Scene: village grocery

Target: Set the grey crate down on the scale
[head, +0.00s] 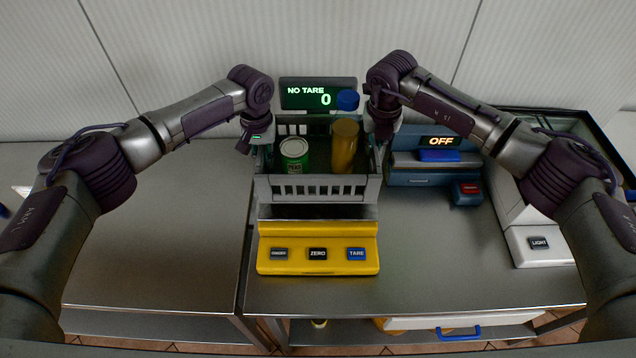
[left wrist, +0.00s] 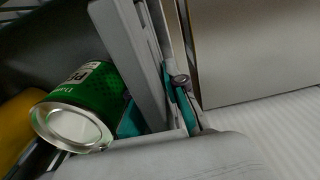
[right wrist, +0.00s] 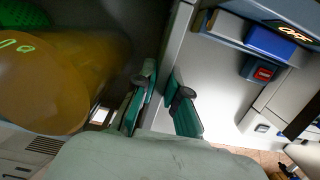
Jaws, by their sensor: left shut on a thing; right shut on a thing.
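The grey crate (head: 318,188) is over the yellow scale (head: 318,248), in the middle of the head view. It hides most of the scale's plate, so I cannot tell whether it touches it. A green can (head: 294,155) and a yellow-brown bottle (head: 345,146) with a blue cap are in the crate. My left gripper (head: 257,143) is shut on the crate's left wall, and the left wrist view shows its fingers (left wrist: 180,92) at the wall. My right gripper (head: 381,128) is shut on the right wall, its fingers (right wrist: 160,100) also showing in the right wrist view.
The scale's display (head: 318,94) reads "NO TARE" and 0 behind the crate. A blue device (head: 425,167) marked OFF and a small red-buttoned box (head: 468,193) stand to the right. A white machine (head: 540,243) with a LIGHT button is further right. The left counter (head: 165,220) is clear.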

